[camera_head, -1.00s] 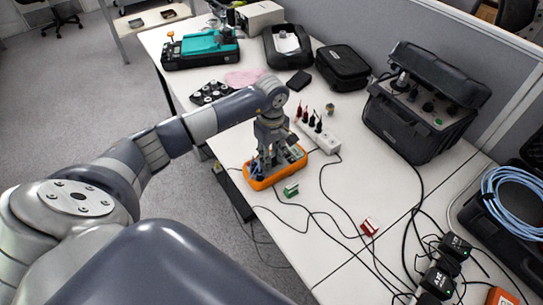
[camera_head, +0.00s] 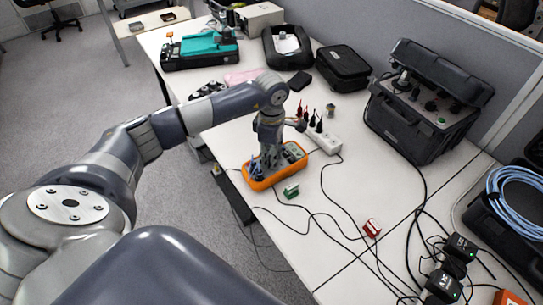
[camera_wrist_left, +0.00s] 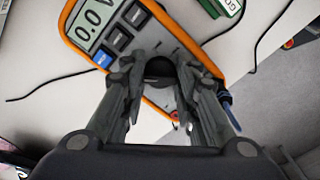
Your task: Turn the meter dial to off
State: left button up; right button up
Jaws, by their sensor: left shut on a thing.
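The orange meter (camera_head: 262,184) lies on the white table under my left gripper (camera_head: 269,160). In the left wrist view the meter (camera_wrist_left: 166,14) shows its lit screen (camera_wrist_left: 92,22), which reads about 0.0 V, and blue and dark buttons below it. My left gripper (camera_wrist_left: 160,80) is shut on the dark round dial (camera_wrist_left: 159,67), with one finger on each side. The fingers hide most of the dial and its markings. My right gripper is not in view.
A white power strip (camera_head: 322,141) with plugs lies right of the meter. A green block (camera_head: 291,191) and a red-and-white block (camera_head: 372,228) are nearby. Black cables cross the table. A black case (camera_head: 420,110) stands at the back right.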

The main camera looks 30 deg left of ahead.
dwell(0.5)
pick_arm(q)
jog(key=o, duration=1.1)
notch_tip(320, 180, up, 12)
